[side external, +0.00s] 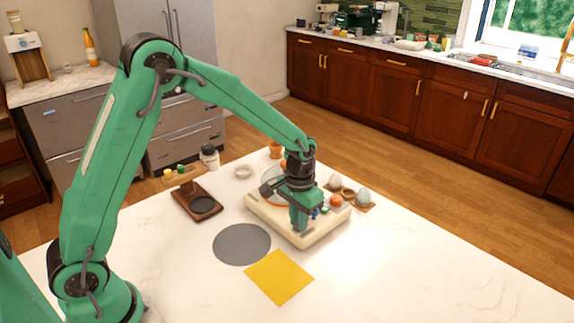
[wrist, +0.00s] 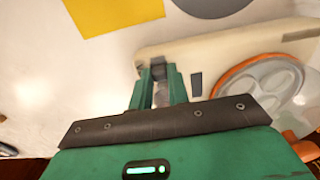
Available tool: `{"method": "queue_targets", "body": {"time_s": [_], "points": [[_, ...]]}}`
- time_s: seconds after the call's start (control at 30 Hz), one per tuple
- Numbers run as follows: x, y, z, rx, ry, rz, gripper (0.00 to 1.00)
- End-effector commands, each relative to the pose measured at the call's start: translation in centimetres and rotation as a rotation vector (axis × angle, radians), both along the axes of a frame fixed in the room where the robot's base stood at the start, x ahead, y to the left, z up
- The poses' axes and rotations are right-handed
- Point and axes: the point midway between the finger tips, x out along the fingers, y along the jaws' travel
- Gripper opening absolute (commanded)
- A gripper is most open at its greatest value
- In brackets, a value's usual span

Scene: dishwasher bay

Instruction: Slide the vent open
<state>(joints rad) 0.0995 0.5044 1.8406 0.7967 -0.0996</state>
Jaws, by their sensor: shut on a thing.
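A cream, flat-topped appliance (side external: 268,219) lies on the white table, with a round clear part edged in orange on top. My gripper (side external: 300,224) points down at its front part and hides some of its top. In the wrist view, my gripper (wrist: 161,92) is shut on a small grey tab (wrist: 160,88) between its two green fingers, at the appliance's edge region. I take this tab to be the vent's slider. A dark grey slot (wrist: 196,84) shows on the cream surface just right of the fingers. The orange-edged round part (wrist: 262,82) lies further right.
A grey disc (side external: 241,244) and a yellow square (side external: 279,278) lie flat in front of the appliance. A brown stand (side external: 196,202) is to the left. Egg-like items (side external: 362,196) sit close to its right. The table's front right is clear.

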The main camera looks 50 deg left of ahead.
Motion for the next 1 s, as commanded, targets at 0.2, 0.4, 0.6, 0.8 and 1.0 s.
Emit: {"method": "queue_targets", "body": {"time_s": [0.2, 0.4, 0.6, 0.8, 1.0], "points": [[-0.98, -0.01, 0.00, 0.000, 0.001, 0.000, 0.00], [-1.08, -0.01, -0.02, 0.001, 0.005, 0.000, 0.00], [-1.03, -0.01, -0.02, 0.000, 0.004, 0.000, 0.40], [-0.95, 0.00, 0.00, 0.000, 0.002, 0.000, 0.40], [-0.90, -0.01, 0.62, 0.000, 0.000, 0.000, 0.40]]}}
